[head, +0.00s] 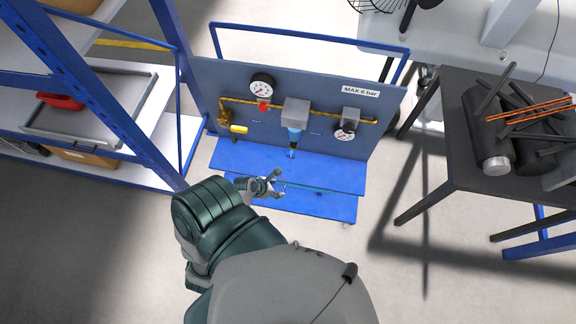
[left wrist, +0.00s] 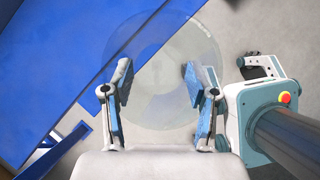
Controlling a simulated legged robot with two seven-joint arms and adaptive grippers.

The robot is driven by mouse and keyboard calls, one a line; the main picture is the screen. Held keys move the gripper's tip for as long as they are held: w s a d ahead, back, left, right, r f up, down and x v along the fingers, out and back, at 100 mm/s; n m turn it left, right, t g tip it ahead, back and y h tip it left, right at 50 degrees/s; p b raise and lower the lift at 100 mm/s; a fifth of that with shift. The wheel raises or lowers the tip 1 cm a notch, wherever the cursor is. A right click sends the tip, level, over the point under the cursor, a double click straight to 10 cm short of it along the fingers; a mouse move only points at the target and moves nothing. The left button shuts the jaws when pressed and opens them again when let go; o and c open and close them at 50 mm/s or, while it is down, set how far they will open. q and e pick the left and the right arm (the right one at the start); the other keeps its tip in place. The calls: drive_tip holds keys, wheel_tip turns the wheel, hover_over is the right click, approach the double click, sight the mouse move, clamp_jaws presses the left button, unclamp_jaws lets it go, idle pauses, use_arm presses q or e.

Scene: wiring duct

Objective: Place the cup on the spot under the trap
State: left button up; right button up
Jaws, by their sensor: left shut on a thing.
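My left gripper (head: 272,184) is in front of the blue shelf of the panel. In the left wrist view, its two blue-padded fingers (left wrist: 160,88) are shut on a clear, round cup (left wrist: 160,50), which is see-through and faint. In the head view the cup is hard to make out. The trap (head: 294,135) is a blue see-through bowl under a grey block (head: 296,111) on the panel, with a thin outlet pointing down at the shelf. The gripper is below and left of the trap in the picture. No marked spot can be made out on the shelf.
The blue shelf (head: 335,176) below the panel (head: 345,146) is mostly bare. A blue-framed rack (head: 110,112) stands close on the left. A dark table (head: 465,175) with black cylinders stands on the right. Grey floor lies open between.

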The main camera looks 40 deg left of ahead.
use_arm(q)
drive_tip(key=w+a+b, duration=0.1)
drive_tip(key=w+a, duration=0.1)
drive_tip(key=a, duration=0.2)
drive_tip(key=w+a+f, duration=0.1)
drive_tip(key=w+a, duration=0.1)
drive_tip(key=a, duration=0.3)
drive_tip(key=w+a+b, duration=0.1)
drive_tip(key=w+a, duration=0.2)
drive_tip(key=a, duration=0.1)
drive_tip(key=shift+w+a+f+b, duration=0.1)
drive_tip(key=shift+a+f+b, duration=0.2)
drive_tip(key=shift+a+f, duration=0.1)
drive_tip(key=shift+w+a, duration=0.35)
drive_tip(key=shift+a, duration=0.05)
wheel_tip(320, 180, down, 2)
drive_tip(key=shift+s+d+b, duration=0.1)
drive_tip(key=shift+s+b, duration=0.05)
drive_tip(key=shift+b, duration=0.35)
drive_tip(key=shift+f, duration=0.8)
drive_tip(key=o, duration=1.1)
drive_tip(key=shift+o, duration=0.2)
